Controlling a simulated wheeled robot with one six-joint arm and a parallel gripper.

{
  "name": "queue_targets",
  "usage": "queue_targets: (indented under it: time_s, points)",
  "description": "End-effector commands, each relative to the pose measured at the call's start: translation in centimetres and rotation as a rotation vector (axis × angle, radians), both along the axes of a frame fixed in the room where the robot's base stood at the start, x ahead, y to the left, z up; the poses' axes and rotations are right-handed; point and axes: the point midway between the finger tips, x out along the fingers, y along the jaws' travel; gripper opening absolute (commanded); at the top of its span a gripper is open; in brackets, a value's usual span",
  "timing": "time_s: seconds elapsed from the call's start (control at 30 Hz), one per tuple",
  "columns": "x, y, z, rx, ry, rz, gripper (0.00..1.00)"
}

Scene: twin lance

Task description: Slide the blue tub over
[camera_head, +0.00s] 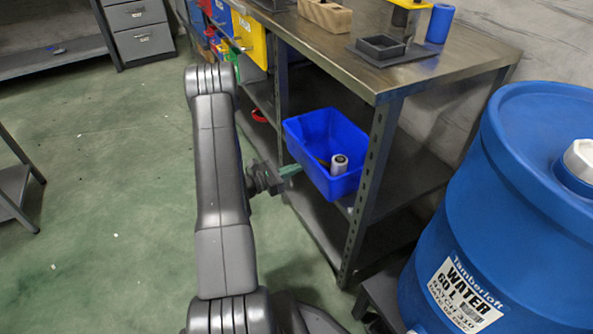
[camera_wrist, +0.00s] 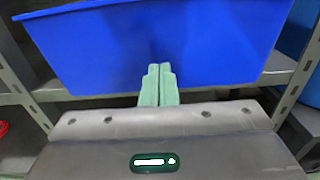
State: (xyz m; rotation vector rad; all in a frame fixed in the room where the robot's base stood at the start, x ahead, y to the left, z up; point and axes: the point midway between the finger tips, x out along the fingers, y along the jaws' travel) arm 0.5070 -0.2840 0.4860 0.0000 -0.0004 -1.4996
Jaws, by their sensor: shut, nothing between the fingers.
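The blue tub (camera_head: 318,181) sits on a shelf under the workbench, near the front post, and its front part overhangs the shelf edge. A small grey cylindrical thing (camera_head: 339,164) is inside it. In the wrist view the tub's blue wall (camera_wrist: 200,45) fills the upper middle. My gripper (camera_head: 297,169) is shut and empty, with its green fingertips at the tub's near wall. In the wrist view the fingers (camera_wrist: 159,72) are together in front of that wall; whether they touch it I cannot tell.
A metal post (camera_head: 372,180) of the bench stands just right of the tub. A big blue water barrel (camera_head: 440,235) is at the right. The bench top (camera_head: 400,75) holds a grey tray, a wooden block and a blue cylinder. Green floor (camera_head: 100,220) is open at left.

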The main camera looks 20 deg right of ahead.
Motion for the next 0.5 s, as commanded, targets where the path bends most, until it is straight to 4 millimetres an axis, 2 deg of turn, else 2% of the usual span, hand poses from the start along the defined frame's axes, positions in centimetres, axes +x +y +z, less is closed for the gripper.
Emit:
queue_targets:
  time_s: [0.2,0.5]
  points:
    - [0.06,-1.27,-0.06,0.001,0.0,-0.001,0.0]
    - [0.09,-1.32,0.0,0.001,0.0,0.0,0.0]
